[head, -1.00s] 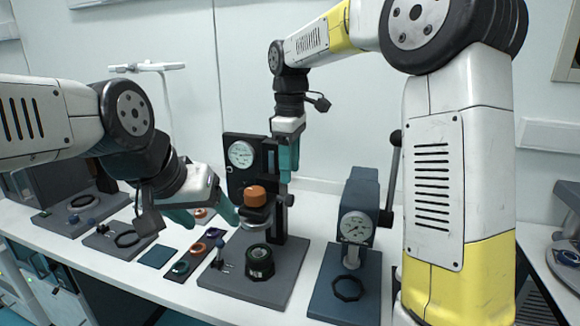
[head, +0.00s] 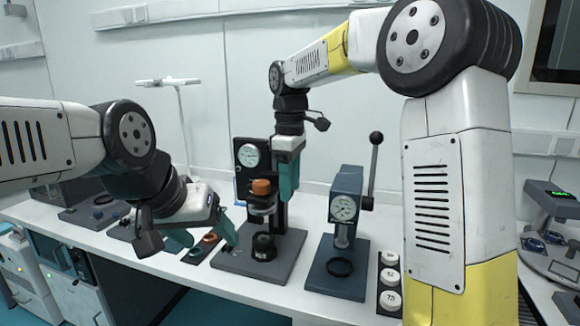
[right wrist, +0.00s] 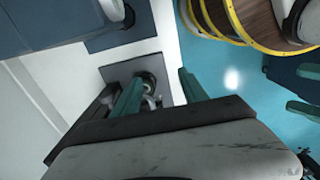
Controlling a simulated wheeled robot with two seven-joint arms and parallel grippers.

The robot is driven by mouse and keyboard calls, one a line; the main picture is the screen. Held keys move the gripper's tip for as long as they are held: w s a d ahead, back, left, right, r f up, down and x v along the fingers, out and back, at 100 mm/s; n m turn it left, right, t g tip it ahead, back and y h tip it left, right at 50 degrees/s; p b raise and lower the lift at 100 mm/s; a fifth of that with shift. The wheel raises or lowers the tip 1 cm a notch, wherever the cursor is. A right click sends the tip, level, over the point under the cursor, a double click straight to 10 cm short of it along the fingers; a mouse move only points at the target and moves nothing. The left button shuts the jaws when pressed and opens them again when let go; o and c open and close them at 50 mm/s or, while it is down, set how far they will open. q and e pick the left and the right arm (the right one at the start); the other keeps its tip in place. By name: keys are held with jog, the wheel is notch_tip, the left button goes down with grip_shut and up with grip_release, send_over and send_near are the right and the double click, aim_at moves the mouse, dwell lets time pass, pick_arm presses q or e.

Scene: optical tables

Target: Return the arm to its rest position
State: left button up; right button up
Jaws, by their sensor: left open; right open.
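My left gripper (head: 206,234) is at the lower left of the head view, its teal fingers apart, angled down in front of the bench items and empty. My right gripper (head: 289,180) hangs from its raised, bent arm, fingers pointing down, in front of the black gauge stand. In the right wrist view its two fingers (right wrist: 160,95) are spread wide with nothing gripped. The stand (head: 250,150) has a round dial, an orange knob (head: 261,186) and a dark ring-shaped part (head: 264,246) on its grey base. I cannot tell whether any finger touches the stand.
The white bench (head: 225,277) runs across the view. A blue-grey gauge press (head: 344,205) with an upright lever stands right of the stand, beside white round pieces (head: 389,280). Another device (head: 550,225) is far right. Blue floor (head: 190,311) shows in front.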

jog(key=s+d+r+m+t+y, duration=0.25)
jog(key=s+d+m, duration=0.35)
jog(key=s+d, duration=0.35)
jog(key=s+d+f+m+t, duration=0.3)
jog(key=s+m, duration=0.4)
jog(key=s, duration=0.4)
jog(key=shift+d+m+t, duration=0.35)
jog(key=shift+d+m, duration=0.05)
jog(key=shift+d, duration=0.45)
